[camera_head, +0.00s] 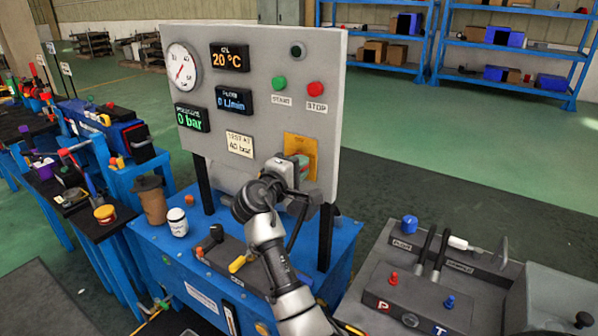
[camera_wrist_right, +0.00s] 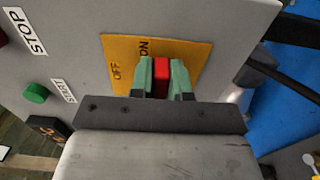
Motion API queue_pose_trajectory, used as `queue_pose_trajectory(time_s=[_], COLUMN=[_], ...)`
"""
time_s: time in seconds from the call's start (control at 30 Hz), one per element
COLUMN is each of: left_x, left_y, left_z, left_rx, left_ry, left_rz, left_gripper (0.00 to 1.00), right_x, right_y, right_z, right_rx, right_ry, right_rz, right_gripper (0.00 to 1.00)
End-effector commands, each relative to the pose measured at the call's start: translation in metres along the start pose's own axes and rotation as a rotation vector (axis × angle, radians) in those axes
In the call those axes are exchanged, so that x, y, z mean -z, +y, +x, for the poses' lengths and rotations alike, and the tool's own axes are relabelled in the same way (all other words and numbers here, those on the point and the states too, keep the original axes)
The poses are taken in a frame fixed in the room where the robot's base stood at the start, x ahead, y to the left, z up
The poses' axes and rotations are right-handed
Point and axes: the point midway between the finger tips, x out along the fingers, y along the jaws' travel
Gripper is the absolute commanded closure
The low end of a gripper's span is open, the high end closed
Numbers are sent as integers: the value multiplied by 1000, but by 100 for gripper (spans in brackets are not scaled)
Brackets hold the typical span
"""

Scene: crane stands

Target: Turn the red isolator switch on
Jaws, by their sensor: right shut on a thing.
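The red isolator switch's handle (camera_wrist_right: 162,74) shows in the right wrist view, on a yellow plate (camera_wrist_right: 116,52) marked OFF and ON. My right gripper (camera_wrist_right: 161,85) is shut on the red handle, with a green-grey finger on each side. The handle runs roughly up and down in that view, beside the ON mark; its exact angle is hard to tell. In the head view the yellow plate (camera_head: 301,146) sits low on the right of the grey panel (camera_head: 250,70), and my right gripper (camera_head: 301,165) covers the switch. My left gripper is out of view.
Above the switch are a green START button (camera_head: 279,83) and a red STOP button (camera_head: 315,89). Gauge and displays fill the panel's left. A brown cup (camera_head: 151,201) and white jar (camera_head: 178,222) stand on the blue bench. A grey control box (camera_head: 405,290) is at right.

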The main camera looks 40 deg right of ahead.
Motion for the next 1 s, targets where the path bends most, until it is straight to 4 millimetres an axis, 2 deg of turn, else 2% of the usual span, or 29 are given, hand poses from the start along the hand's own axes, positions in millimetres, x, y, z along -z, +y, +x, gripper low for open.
queue_pose_trajectory(time_s=[0.53, 0.57, 0.7, 1.0], left_x=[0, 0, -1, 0], left_y=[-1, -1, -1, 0], left_z=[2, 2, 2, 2], left_rx=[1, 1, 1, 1], left_ry=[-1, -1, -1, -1], left_rz=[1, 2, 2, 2], left_gripper=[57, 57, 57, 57], right_x=[0, 0, 0, 0], right_y=[1, 1, 0, 0], right_z=[0, 0, 0, 0], right_rx=[-1, -1, -1, 0], right_ry=[1, 1, 0, 0], right_rz=[26, 26, 24, 22], right_gripper=[100, 78, 57, 57])
